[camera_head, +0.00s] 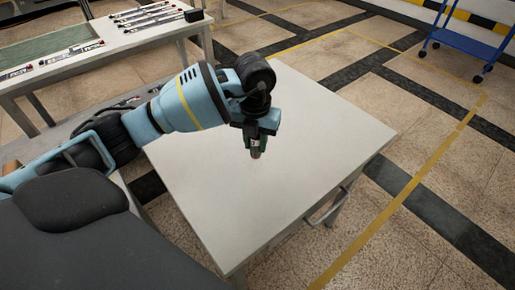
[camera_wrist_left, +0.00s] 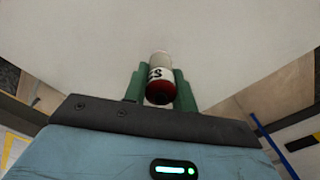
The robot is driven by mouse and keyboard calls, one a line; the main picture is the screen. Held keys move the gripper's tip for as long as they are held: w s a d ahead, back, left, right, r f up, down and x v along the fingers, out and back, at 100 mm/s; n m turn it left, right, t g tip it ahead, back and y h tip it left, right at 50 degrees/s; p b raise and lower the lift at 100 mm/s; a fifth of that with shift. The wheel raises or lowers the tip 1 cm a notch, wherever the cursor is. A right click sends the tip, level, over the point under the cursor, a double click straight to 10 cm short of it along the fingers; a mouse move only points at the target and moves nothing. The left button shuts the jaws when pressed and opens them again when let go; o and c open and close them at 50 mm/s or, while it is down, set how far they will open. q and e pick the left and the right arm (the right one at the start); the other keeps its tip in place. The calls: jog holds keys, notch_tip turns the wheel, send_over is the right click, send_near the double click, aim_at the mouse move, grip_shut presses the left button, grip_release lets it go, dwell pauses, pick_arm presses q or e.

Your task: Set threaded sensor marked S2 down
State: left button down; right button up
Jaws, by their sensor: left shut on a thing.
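The threaded sensor (camera_wrist_left: 160,75) is a small white cylinder with a dark red end and black lettering. An S is readable in the left wrist view; the other character is not clear. My left gripper (camera_wrist_left: 158,88) has its green fingers shut on the sensor, one on each side. In the head view the gripper (camera_head: 257,140) points down over the middle of the pale table (camera_head: 300,105), with the sensor's reddish tip (camera_head: 256,154) showing below the fingers. I cannot tell whether the tip touches the tabletop. My right gripper is not in view.
The pale tabletop is otherwise bare, with free room all around the gripper. A second table (camera_head: 125,45) at the upper left bears a green mat (camera_head: 48,46), several small parts and a black block (camera_head: 194,15). A blue cart (camera_head: 470,38) stands at the upper right.

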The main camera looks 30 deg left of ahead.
aim_at(258, 150)
pick_arm(q)
jog(key=shift+w+d, duration=0.1)
jog(key=shift+w, duration=0.2)
jog(key=shift+w+f, duration=0.1)
jog(key=shift+f, duration=1.65)
jog(key=shift+f, duration=0.2)
jog(key=c, duration=1.1)
grip_release()
jog(key=shift+c, duration=0.2)
jog(key=shift+r, duration=0.1)
notch_tip(258, 150, up, 12)
jog(key=shift+r+p, duration=0.1)
jog(key=shift+p, duration=0.25)
